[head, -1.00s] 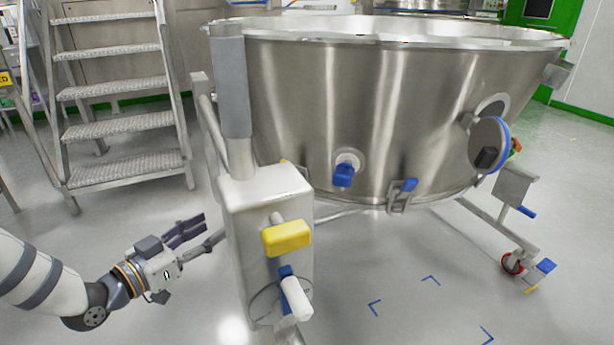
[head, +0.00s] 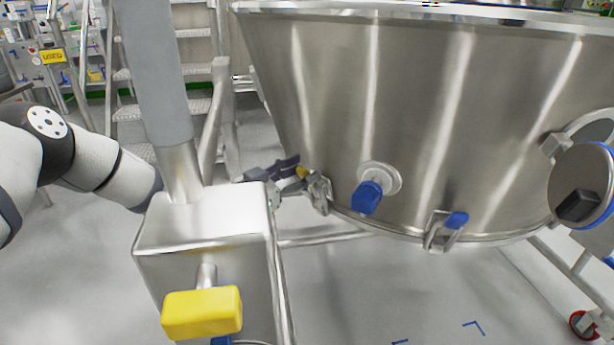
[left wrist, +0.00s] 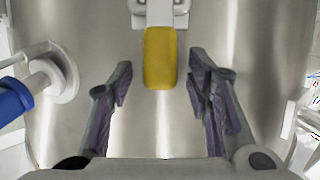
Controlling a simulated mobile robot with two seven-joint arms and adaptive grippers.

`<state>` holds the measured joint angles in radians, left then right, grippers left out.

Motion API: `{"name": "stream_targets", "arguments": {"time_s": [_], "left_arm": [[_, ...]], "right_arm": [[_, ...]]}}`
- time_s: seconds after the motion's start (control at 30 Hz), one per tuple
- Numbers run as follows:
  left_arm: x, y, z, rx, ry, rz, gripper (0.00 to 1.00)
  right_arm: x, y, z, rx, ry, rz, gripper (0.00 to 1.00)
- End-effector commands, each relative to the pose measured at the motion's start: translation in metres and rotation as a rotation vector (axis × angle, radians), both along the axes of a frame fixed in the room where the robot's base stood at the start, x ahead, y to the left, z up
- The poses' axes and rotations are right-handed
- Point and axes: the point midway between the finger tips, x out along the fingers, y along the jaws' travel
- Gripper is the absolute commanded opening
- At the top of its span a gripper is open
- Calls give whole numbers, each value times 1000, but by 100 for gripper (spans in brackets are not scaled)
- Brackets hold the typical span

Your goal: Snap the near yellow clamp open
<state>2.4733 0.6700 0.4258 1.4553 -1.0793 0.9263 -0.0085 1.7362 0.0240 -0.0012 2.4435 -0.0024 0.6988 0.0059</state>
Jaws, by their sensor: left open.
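The near yellow clamp (head: 302,172) is on the lower side of the steel bowl (head: 440,110), at its left in the head view. In the left wrist view its yellow lever (left wrist: 160,57) extends from a metal bracket (left wrist: 160,12) at the top edge. My left gripper (head: 287,178) is beside the clamp in the head view, partly hidden behind the column box. In the left wrist view its two dark purple fingers are apart, one on each side of the lever, with visible gaps. My right gripper is not in view.
A column box (head: 205,222) with a yellow knob (head: 202,313) stands in front of my left forearm. Steps (head: 190,80) stand behind.

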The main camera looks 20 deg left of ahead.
Motion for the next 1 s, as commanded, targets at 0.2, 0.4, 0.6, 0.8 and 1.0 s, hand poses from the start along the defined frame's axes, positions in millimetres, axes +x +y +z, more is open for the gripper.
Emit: {"name": "stream_targets", "arguments": {"time_s": [0.2, 0.4, 0.6, 0.8, 1.0], "left_arm": [[14, -6, 0, -1, 0, 0, 45], [14, -6, 1, -1, -1, 0, 43], [14, -6, 1, -1, 0, 0, 0], [14, -6, 0, -2, -2, 0, 0], [11, -5, -4, -22, -44, 0, 0]], "right_arm": [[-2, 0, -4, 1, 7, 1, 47], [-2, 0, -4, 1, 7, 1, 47], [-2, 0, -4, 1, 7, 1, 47], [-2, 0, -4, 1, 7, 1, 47], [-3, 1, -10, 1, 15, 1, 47]]}}
